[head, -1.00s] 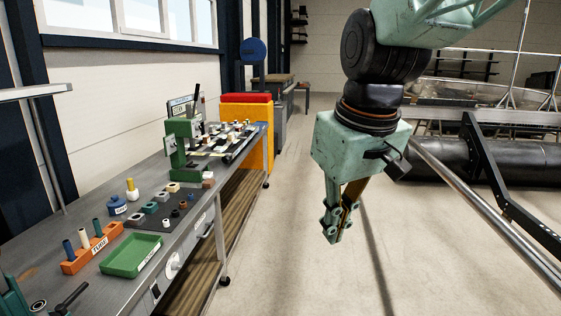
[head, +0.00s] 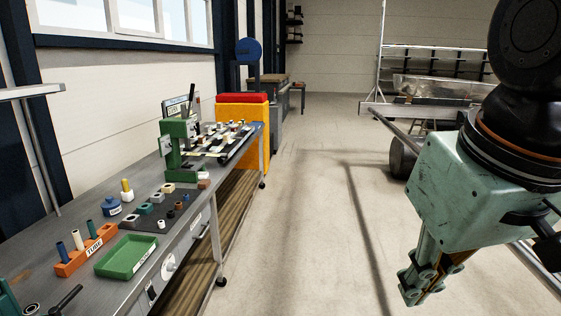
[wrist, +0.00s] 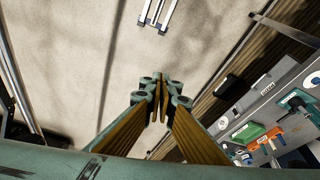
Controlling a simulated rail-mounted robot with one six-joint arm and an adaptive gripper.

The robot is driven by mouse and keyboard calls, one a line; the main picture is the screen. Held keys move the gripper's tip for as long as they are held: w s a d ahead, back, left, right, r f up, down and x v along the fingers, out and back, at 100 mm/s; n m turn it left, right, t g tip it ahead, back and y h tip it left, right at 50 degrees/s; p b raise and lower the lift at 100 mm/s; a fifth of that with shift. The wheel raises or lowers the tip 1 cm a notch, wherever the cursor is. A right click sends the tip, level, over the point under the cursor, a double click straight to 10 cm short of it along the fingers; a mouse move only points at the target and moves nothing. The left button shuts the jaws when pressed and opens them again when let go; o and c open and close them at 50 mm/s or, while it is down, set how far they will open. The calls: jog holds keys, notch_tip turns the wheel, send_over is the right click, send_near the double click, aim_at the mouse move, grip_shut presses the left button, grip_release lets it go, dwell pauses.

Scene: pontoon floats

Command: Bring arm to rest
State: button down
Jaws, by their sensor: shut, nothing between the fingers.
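My gripper (head: 420,284) hangs at the lower right of the head view, over the open floor and well to the right of the workbench. Its fingers point down and are closed together with nothing between them. In the wrist view my gripper (wrist: 161,98) shows its fingertips meeting above the bare floor. The workbench (head: 95,215) runs along the left of the head view, and it also shows at the right of the wrist view.
On the bench are a green tray (head: 125,258), an orange tube rack (head: 86,249) and a green press (head: 172,150). A yellow cabinet with a red top (head: 240,98) stands behind. A wheeled metal frame (head: 400,125) is at the back right. The middle floor (head: 310,220) is clear.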

jog(key=s+d+f+m, duration=0.1)
jog(key=s+d, duration=0.1)
jog(key=s, duration=0.5)
jog(key=shift+d+f+m, duration=0.2)
jog(key=shift+f+m, duration=0.05)
jog(key=shift+m, duration=0.05)
dwell(2.2)
